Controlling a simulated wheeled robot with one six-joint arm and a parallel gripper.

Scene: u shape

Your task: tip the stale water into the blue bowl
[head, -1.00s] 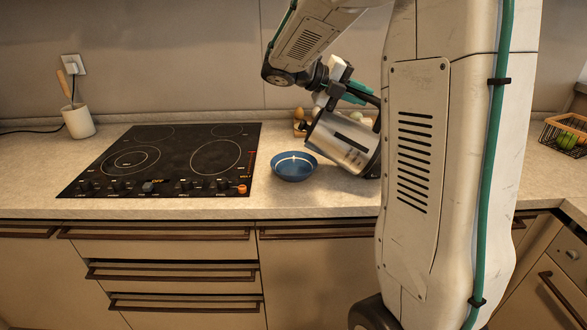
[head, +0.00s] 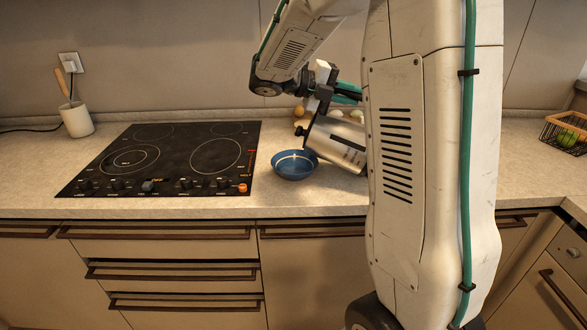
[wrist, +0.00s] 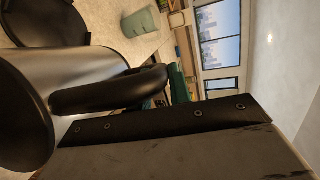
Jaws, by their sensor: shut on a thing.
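The blue bowl (head: 295,165) stands on the counter to the right of the cooktop, with a pale streak across its inside. My gripper (head: 318,95) is shut on the vessel's handle; the black handle (wrist: 108,90) and the steel body (wrist: 75,68) fill much of the wrist view. My arm hides the vessel's right end in the head view. I cannot see the water inside the vessel.
A black cooktop (head: 165,158) lies left of the bowl. A white utensil pot (head: 76,119) stands at the far left. Eggs and other small items (head: 299,112) sit behind the vessel. A wire basket (head: 566,132) is at the far right. Counter in front of the bowl is clear.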

